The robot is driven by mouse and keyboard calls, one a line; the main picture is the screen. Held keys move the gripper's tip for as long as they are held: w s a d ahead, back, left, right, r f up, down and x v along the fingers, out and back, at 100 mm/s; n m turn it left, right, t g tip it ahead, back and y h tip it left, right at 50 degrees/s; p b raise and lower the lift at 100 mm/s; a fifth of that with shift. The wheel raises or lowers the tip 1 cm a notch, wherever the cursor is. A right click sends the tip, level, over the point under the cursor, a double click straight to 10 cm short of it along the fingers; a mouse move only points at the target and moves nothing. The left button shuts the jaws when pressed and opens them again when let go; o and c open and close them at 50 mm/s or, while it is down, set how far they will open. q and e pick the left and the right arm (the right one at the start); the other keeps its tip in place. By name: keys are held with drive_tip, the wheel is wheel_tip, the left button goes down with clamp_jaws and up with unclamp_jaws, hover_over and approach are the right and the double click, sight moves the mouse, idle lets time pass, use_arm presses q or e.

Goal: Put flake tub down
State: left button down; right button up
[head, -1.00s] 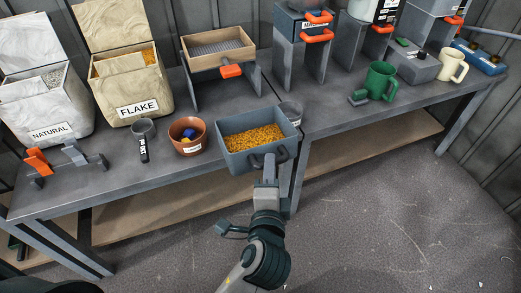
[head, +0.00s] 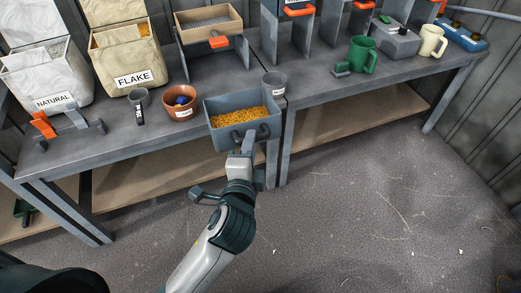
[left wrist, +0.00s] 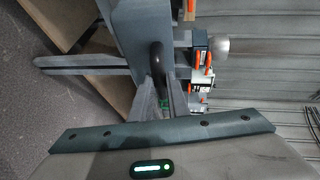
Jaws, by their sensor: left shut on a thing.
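The flake tub (head: 243,132) is a blue-grey open box filled with orange-yellow flakes, in the middle of the head view. It looks roughly level and overlaps the workbench's front edge; I cannot tell whether its base touches the bench. My left gripper (head: 241,150) is shut on the tub's dark handle at its near side. In the left wrist view, the gripper fingers (left wrist: 163,98) close around the dark looped handle (left wrist: 156,58), with part of the tub (left wrist: 127,25) behind. My right gripper is not in view.
On the grey bench (head: 75,155) stand a copper pot (head: 180,112) left of the tub and a grey cup (head: 274,85) just right behind it. A scoop (head: 139,108), FLAKE sack (head: 132,85) and green mug (head: 361,57) stand further off.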

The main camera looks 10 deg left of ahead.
sight(226, 128)
use_arm(q)
drive_tip(key=shift+m+h, duration=0.6)
drive_tip(key=shift+h, duration=0.2)
drive_tip(key=w+a+r, duration=0.1)
drive_tip(key=a, duration=0.1)
drive_tip(key=w+a+r, duration=0.1)
drive_tip(key=a+r, duration=0.1)
drive_tip(key=w+a+r, duration=0.1)
drive_tip(key=a+r, duration=0.1)
drive_tip(key=a, duration=0.1)
drive_tip(key=shift+f, duration=0.1)
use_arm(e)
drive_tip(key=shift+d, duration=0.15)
